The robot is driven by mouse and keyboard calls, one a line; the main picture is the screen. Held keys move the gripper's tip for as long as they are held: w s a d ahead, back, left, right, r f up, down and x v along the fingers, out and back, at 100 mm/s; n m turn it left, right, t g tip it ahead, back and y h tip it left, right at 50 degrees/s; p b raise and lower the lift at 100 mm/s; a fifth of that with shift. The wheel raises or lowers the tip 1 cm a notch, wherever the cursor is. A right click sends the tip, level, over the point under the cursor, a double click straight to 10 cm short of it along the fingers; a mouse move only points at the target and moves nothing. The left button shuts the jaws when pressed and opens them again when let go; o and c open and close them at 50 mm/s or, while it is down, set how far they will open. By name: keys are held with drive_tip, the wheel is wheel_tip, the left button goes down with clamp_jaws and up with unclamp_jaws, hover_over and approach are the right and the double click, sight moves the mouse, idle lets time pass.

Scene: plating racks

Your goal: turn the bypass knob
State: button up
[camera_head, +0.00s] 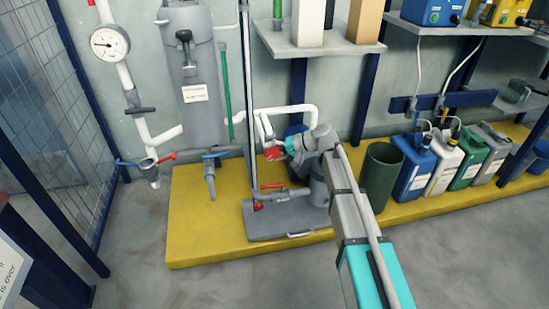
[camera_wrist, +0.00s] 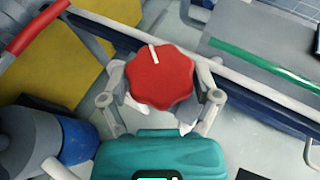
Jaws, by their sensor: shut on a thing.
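The red bypass knob (camera_wrist: 160,78) has a lobed rim and a white pointer line. In the wrist view it sits between the fingers of my gripper (camera_wrist: 160,92), which is shut on it from both sides. The pointer line tilts slightly left of straight up in that view. In the head view the knob (camera_head: 273,153) shows as a small red shape just left of my gripper (camera_head: 279,150). The stem behind the knob is hidden.
A red-handled valve (camera_head: 258,206) stands below my gripper on the grey base. A dark green bin (camera_head: 380,178) and several canisters (camera_head: 414,168) stand to the right on the yellow platform (camera_head: 205,240). A gauge (camera_head: 109,42) hangs at upper left. The floor in front is clear.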

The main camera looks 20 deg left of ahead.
drive_tip(key=shift+w+d+f+y+b, duration=0.1)
drive_tip(key=shift+d+f+y+b, duration=0.1)
drive_tip(key=shift+y+b, duration=0.2)
drive_tip(key=shift+r, duration=0.1)
drive_tip(key=o, duration=0.9)
drive_tip(key=shift+o, duration=0.2)
drive_tip(key=shift+a, duration=0.1)
